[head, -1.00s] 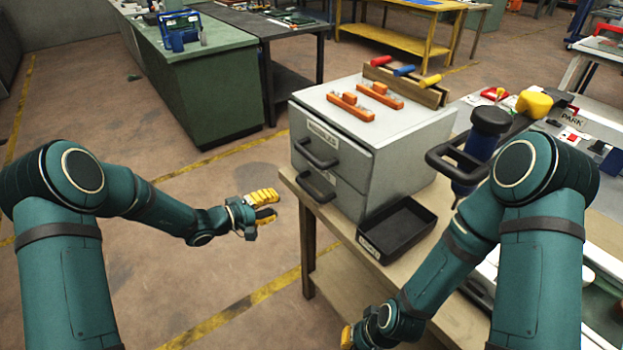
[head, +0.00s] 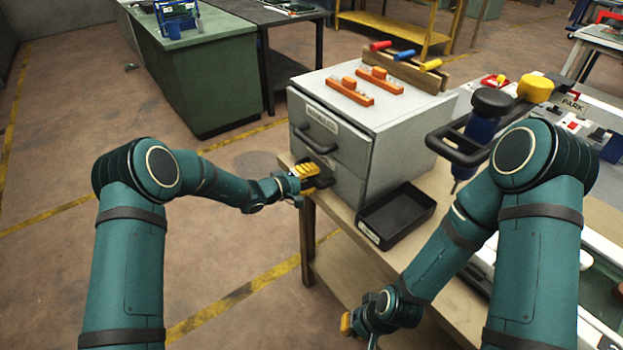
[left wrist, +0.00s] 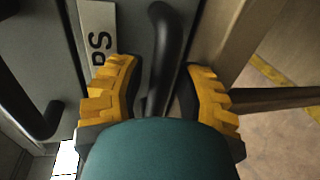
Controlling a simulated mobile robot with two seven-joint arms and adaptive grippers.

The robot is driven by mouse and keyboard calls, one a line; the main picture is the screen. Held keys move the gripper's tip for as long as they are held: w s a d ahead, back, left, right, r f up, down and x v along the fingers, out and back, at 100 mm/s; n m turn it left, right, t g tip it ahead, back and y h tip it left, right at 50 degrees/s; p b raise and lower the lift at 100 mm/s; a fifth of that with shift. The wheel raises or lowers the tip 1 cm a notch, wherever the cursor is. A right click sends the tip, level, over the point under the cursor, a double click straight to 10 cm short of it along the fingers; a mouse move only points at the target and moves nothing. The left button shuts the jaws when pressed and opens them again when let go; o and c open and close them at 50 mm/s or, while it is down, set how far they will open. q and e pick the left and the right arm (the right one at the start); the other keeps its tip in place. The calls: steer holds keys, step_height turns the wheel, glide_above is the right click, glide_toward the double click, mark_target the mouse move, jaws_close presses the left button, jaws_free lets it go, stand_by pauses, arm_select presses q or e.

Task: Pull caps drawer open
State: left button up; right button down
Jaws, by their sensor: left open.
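A grey two-drawer cabinet (head: 395,150) stands on the wooden table, both drawers closed. My left gripper (head: 312,178) is at the lower drawer (head: 347,188) and hides most of its handle in the head view. In the left wrist view the black handle (left wrist: 163,50) runs between the open yellow fingers of my left gripper (left wrist: 162,88), beside a label (left wrist: 100,38) whose visible end reads "PS". I cannot tell whether the fingers touch the handle. The upper drawer's handle (head: 316,139) is free. My right gripper (head: 346,325) is low at the front, small and partly hidden.
A blue-and-black tool (head: 482,125) stands at the right. Open floor lies left of the table (head: 385,262).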

arm_select(q)
steer(key=shift+d, duration=0.1)
jaws_close()
steer(key=f+b+v, duration=0.2)
steer(key=v, duration=0.7)
steer(key=f+b+v, duration=0.2)
steer(key=v, duration=0.8)
steer(key=shift+s+a, duration=0.2)
steer(key=shift+a, duration=0.2)
jaws_free()
steer(key=shift+a, duration=0.1)
